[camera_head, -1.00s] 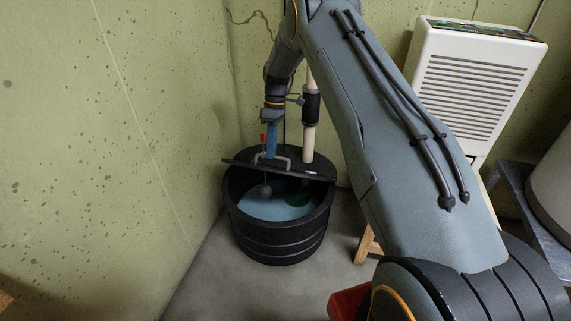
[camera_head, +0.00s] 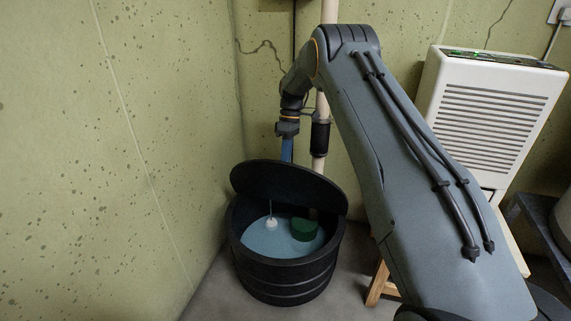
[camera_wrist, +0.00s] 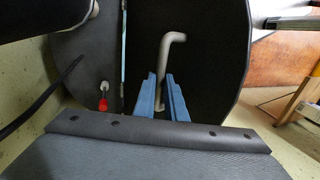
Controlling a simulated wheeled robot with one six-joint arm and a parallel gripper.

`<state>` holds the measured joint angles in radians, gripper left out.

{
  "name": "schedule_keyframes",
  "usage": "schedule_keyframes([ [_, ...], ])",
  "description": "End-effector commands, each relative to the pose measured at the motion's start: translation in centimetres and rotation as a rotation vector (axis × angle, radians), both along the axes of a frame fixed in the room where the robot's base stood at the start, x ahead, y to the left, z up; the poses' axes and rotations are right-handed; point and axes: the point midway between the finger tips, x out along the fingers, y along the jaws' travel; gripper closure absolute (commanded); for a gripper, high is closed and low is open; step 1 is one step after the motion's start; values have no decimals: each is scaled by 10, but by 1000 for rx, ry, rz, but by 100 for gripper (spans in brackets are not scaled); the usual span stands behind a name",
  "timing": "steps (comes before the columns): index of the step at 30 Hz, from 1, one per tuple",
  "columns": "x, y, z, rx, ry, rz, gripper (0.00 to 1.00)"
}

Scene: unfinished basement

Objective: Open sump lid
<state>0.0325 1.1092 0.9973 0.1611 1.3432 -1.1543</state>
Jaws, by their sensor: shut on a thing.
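The round black sump lid (camera_head: 290,187) is tilted up steeply along the back of the black sump basin (camera_head: 290,285). Its underside faces the head camera and the basin's front is uncovered. My gripper (camera_wrist: 161,82) has blue fingers shut on the grey bent handle (camera_wrist: 170,55) on the lid's outer face (camera_wrist: 215,60). In the head view the lid hides the fingertips and the handle; only the upper part of the blue fingers shows behind the lid. Inside the basin are bluish water (camera_head: 268,240), a white float (camera_head: 271,223) and a green object (camera_head: 304,229).
A pale vertical pipe with a black coupling (camera_head: 320,138) rises behind the lid. The green wall (camera_head: 130,150) is close on the left. A white dehumidifier-like unit (camera_head: 487,120) stands on a wooden stand (camera_head: 378,282) at right.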

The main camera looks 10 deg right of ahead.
Motion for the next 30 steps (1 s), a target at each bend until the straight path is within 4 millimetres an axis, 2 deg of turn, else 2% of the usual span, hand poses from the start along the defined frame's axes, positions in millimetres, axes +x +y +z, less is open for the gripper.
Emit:
schedule_keyframes([
  [1, -4, -3, -9, -7, 9, 1, 100],
  [3, -4, -3, -9, -6, 10, 1, 100],
  [4, -4, -2, -9, -6, 10, 1, 88],
  [7, -3, -1, -7, -4, 9, 3, 71],
  [20, -1, 2, 0, -1, 3, 4, 71],
  [23, -1, 2, 11, -2, 3, 3, 71],
  [30, -2, 1, 55, -2, 2, 3, 71],
])
